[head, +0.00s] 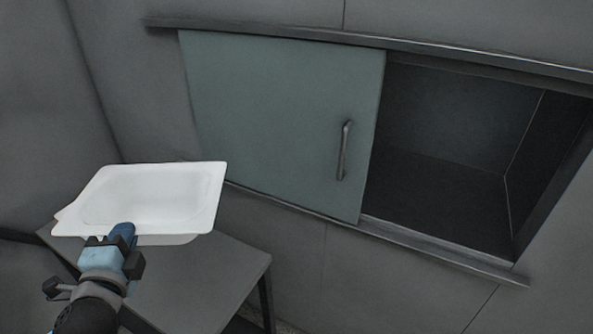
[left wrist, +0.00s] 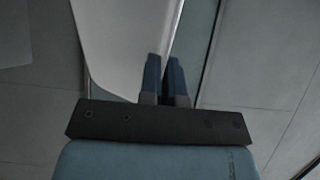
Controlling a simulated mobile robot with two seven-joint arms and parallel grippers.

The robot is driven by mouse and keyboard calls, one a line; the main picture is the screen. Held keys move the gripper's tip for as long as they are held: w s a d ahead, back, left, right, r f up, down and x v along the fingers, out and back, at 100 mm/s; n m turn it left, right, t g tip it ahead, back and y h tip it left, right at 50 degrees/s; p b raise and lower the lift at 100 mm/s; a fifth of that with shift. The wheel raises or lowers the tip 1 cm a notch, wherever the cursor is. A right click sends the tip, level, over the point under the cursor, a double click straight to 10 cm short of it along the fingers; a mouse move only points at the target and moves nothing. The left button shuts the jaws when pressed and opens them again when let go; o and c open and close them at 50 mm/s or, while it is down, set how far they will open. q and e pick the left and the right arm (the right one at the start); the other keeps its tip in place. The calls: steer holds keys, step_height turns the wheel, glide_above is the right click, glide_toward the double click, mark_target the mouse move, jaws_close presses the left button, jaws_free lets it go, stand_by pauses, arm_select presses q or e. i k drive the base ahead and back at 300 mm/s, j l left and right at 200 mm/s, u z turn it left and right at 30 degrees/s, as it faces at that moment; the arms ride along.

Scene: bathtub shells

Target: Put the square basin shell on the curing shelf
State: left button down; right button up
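The white basin shell (head: 150,190) is at the left in the head view, over the grey table, with its hollow side showing. Its pale wall also fills the upper middle of the left wrist view (left wrist: 122,35). My left gripper (head: 122,233) is at the basin's near edge. In the left wrist view its blue fingers (left wrist: 165,80) are close together, with the thin rim between them. Whether the basin touches the table is hard to tell. A dark shelf recess (head: 440,160) in the wall stands open at the right. My right gripper is not in view.
A grey-green sliding door (head: 270,120) with a dark handle (head: 345,150) covers the left part of the wall recess. A lower rail (head: 430,243) runs along the opening. The grey table (head: 215,275) has bare surface at its right. The visible recess looks empty.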

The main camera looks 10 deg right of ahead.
mark_target(424, 195)
steer(key=k+l+z, duration=0.15)
steer(key=l, duration=0.4)
steer(key=l+z, duration=0.1)
steer(key=l, duration=0.45)
steer(key=k+l+z, duration=0.15)
steer(key=l, duration=0.45)
steer(key=i+l+z, duration=0.1)
steer(key=i+l, duration=0.35)
steer(key=l, duration=0.1)
